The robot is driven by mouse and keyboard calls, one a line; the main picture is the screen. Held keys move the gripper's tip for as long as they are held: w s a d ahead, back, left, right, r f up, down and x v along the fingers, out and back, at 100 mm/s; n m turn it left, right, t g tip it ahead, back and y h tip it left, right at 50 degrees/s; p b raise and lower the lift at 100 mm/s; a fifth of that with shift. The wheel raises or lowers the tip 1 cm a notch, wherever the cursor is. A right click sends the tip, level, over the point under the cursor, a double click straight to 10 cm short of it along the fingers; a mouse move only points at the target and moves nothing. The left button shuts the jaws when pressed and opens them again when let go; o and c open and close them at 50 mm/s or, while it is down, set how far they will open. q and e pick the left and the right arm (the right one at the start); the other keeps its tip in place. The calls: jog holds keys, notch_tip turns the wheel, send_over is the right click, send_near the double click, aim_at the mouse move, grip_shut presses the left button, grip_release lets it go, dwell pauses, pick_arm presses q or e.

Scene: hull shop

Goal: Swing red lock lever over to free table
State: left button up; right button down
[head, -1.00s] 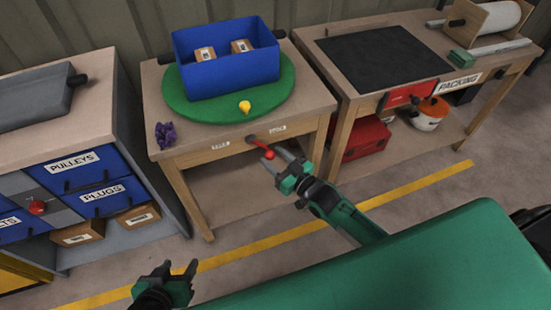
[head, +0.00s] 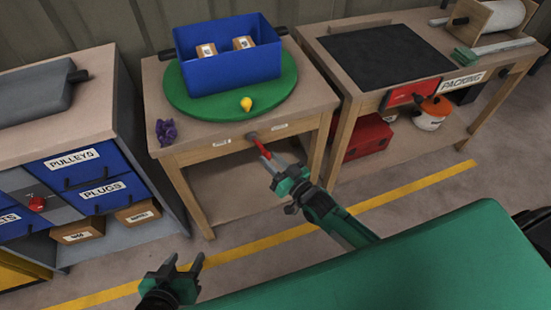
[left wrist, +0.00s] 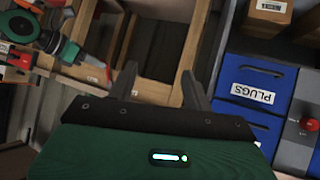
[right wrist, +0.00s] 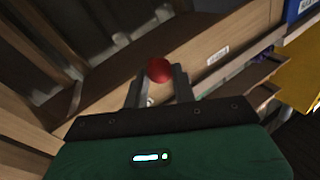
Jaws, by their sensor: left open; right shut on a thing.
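The red lock lever (head: 259,144) is on the front edge of the middle table (head: 220,150), between two small white labels. My right gripper (head: 271,163) is shut on the lever. In the right wrist view the lever's round red end (right wrist: 159,70) shows between the fingers. The green round turntable (head: 190,104) on the table has a yellow knob (head: 246,104) near its front edge and carries a blue bin (head: 230,66) with two cardboard boxes. My left gripper (head: 185,264) is open and empty, low in front of the table; its fingers also show in the left wrist view (left wrist: 158,85).
A drawer cabinet (head: 120,165) with blue PULLEYS and PLUGS drawers stands at the left. A packing bench (head: 345,75) with a dark mat stands at the right, a red toolbox (head: 369,137) under it. A purple object (head: 166,132) lies on the middle table's left corner.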

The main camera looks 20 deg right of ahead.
pick_arm(q)
jog(key=w+d+r+t+h+b, duration=0.2)
jog(key=w+d+r+t+b, duration=0.1)
jog(key=r+t, duration=0.3)
jog(key=shift+w+r+t+b, duration=0.3)
jog(key=shift+w+r+t, duration=0.1)
jog(key=shift+t, duration=0.2)
pick_arm(e)
jog(key=a+m+t+h, duration=0.4)
jog(key=a+m, duration=0.4)
jog(key=m, duration=0.8)
jog(key=shift+s+m+t+h, duration=0.15)
jog(key=shift+m+t+h, duration=0.2)
jog(key=shift+h, duration=0.35)
jog(key=shift+r, duration=0.1)
jog(key=c, duration=1.2)
grip_release()
jog(key=shift+a, duration=0.1)
pick_arm(q)
jog(key=shift+a, duration=0.1)
pick_arm(e)
jog(key=shift+o, duration=0.2)
jog(key=shift+s, duration=0.1)
